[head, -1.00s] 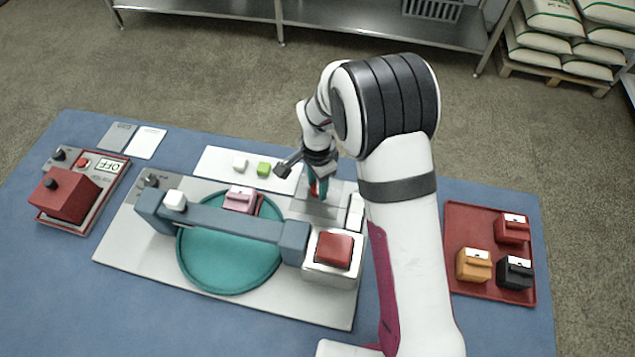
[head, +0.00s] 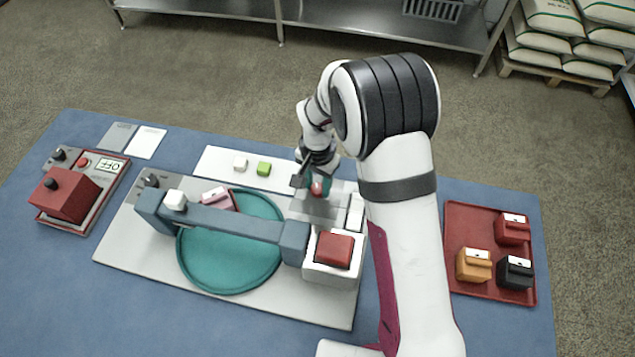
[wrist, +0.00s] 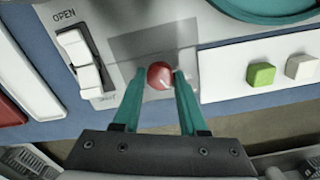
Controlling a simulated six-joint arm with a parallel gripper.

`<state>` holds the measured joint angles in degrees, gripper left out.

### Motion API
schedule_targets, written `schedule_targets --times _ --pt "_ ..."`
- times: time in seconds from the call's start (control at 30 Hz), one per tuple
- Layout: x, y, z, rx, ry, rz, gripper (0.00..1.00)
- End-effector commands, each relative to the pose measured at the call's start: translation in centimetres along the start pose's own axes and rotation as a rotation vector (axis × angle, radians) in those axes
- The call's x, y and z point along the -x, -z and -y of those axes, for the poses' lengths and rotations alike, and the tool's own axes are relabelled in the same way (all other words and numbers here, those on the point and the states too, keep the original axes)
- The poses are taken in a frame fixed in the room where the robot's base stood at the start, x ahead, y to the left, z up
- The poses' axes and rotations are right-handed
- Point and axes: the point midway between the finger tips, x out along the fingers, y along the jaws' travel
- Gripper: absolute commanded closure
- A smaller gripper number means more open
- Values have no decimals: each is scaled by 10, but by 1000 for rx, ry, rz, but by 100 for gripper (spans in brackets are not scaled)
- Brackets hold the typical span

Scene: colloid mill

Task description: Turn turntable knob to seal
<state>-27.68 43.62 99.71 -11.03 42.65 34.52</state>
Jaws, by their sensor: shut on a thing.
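The round red knob (wrist: 160,75) sits on a grey plate, between the two teal fingers of my gripper (wrist: 157,86) in the wrist view. My gripper is shut on it. In the head view my gripper (head: 318,190) is at the back right of the mill base, and the knob (head: 317,188) is partly hidden by it. The teal turntable (head: 225,262) lies under a grey-blue bar. A pink block (head: 215,195) stands at the turntable's back edge, partly behind the bar.
The grey-blue bar (head: 235,222) spans the turntable. A red button (head: 334,250) is on a white box at right. A white rocker switch (wrist: 82,62) marked OPEN is beside the knob. A red tray (head: 495,215) with coloured blocks is at right, a red control box (head: 68,195) at left.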

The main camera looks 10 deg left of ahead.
Motion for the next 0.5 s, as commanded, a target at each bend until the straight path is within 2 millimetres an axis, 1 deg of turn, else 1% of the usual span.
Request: schedule_targets --times 0.3,0.5 --pt "0 1 0 282 1 -3 100" --pt "0 1 0 422 1 -3 100"
